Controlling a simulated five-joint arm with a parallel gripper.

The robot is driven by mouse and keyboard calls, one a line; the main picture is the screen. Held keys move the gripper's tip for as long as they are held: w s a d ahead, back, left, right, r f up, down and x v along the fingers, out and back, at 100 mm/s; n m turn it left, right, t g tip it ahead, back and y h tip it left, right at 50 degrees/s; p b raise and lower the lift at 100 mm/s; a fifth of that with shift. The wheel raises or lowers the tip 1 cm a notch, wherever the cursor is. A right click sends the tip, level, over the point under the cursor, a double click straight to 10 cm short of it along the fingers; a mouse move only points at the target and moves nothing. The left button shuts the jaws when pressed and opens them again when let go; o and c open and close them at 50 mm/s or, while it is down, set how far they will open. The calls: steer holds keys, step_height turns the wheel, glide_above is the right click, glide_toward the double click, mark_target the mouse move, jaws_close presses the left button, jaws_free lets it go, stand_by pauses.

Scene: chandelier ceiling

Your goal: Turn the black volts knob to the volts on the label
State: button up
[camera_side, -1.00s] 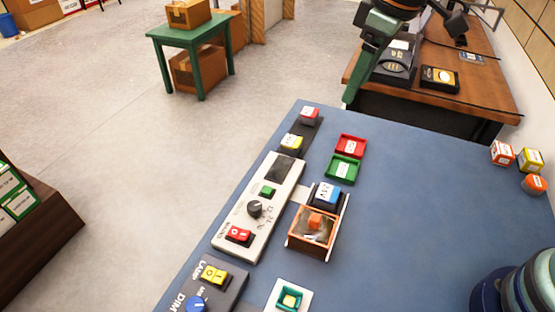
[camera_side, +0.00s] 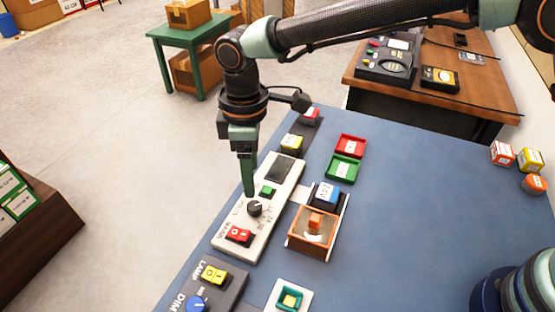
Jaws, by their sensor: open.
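The black volts knob (camera_side: 254,208) sits on the light grey panel (camera_side: 225,239) on the blue table, with small printed marks around it that are too small to read surely. A blue block with a white label (camera_side: 327,194), which seems to read 24V, sits in a holder right of the panel. My gripper (camera_side: 249,190) points down just above and behind the knob, apart from it as far as I can tell. Only one green finger shows clearly, so the gap between the fingers is hidden. The gripper holds nothing that I can see.
On the panel, a green button (camera_side: 268,191) and a dark display (camera_side: 285,169) lie behind the knob, and a red switch (camera_side: 239,235) lies in front.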

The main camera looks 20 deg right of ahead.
mark_target(254, 206)
step_height(254, 206, down, 9)
steer(key=shift+r, duration=0.1)
stand_by(0.3)
jaws_close()
